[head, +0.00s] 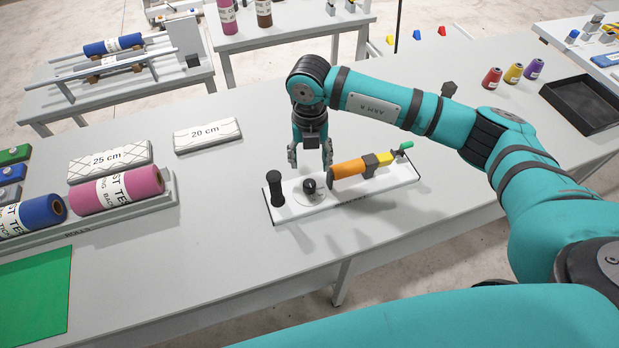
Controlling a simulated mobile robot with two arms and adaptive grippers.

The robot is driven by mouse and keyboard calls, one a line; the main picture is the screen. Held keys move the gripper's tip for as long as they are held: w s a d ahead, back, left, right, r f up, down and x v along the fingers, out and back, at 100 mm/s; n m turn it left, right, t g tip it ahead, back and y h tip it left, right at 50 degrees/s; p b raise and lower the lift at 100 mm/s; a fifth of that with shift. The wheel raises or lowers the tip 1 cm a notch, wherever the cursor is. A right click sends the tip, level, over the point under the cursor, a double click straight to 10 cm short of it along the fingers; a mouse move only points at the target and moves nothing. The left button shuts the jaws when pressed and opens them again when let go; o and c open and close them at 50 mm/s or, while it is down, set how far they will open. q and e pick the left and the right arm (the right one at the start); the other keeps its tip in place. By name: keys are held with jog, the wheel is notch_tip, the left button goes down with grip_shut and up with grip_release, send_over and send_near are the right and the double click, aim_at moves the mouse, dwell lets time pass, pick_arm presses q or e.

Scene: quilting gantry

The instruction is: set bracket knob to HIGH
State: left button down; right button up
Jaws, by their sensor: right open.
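The bracket (348,201) is a long white plate lying on the grey table in the middle of the head view. A round black knob (310,186) sits on it over a pale dial disc; the dial's marks are too small to read. A black upright handle (275,188) stands at the plate's left end. An orange and yellow part (350,169) and a green-tipped piece (405,147) are at its right. My right gripper (310,160) points down with fingers apart, just above and behind the knob, holding nothing. My left gripper is not in view.
Pink (117,190) and blue (32,216) rolls lie in a tray on the left. Boards marked 25 cm (110,160) and 20 cm (207,135) lie behind. A black tray (583,105) and several thread cones are at the right.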

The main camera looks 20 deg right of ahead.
aim_at(309, 183)
notch_tip(309, 183, down, 10)
jog(key=shift+r+p, duration=0.1)
jog(key=shift+p, duration=1.05)
jog(key=shift+c, duration=0.2)
grip_shut()
